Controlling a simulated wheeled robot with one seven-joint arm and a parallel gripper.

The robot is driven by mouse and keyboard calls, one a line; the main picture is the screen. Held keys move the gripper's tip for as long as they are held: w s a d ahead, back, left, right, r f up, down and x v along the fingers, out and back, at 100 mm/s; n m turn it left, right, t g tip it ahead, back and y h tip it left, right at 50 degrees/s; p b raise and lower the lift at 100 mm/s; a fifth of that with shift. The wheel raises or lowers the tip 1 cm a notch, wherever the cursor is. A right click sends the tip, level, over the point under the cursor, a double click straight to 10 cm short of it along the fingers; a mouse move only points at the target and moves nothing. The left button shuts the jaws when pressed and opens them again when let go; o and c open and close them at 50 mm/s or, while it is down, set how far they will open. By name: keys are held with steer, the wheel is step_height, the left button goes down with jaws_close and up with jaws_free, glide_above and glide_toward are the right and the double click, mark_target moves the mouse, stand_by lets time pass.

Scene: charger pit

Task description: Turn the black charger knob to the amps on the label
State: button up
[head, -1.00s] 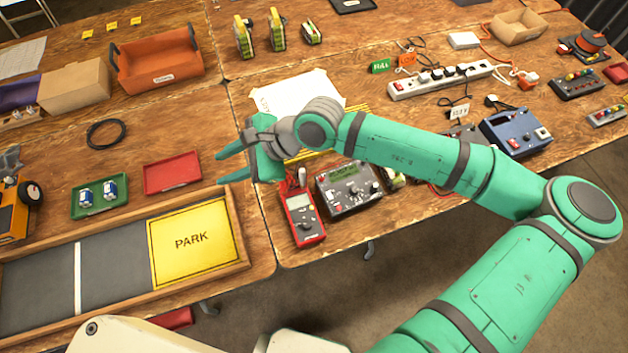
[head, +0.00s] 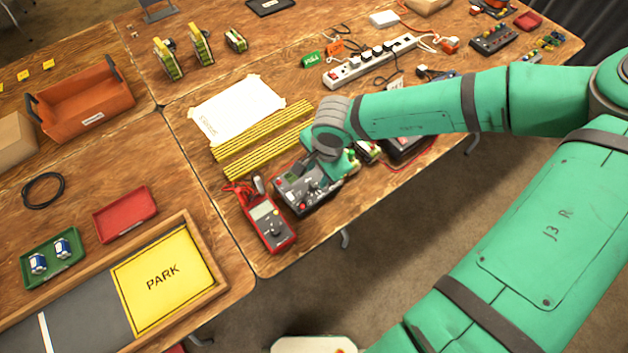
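A grey and black box that looks like the charger (head: 291,189) lies near the table's front edge, with a small display and several small controls on its face. My gripper (head: 328,180) is over the right part of this box, fingers pointing down at its face. The gripper and wrist hide that part. I cannot make out the black knob, or whether the fingers touch it or are open or shut. No amps label is legible in this view.
A red multimeter (head: 266,221) lies just left of the box. A battery pack (head: 367,152) is close on its right. Yellow striped strips (head: 262,135) and a white sheet (head: 238,108) lie behind. A power strip (head: 368,61) is farther back.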

mark_target(314, 185)
steer(key=f, duration=0.4)
steer(key=w+a+f, duration=0.1)
steer(key=f, duration=0.1)
steer(key=shift+f, duration=0.65)
jaws_close()
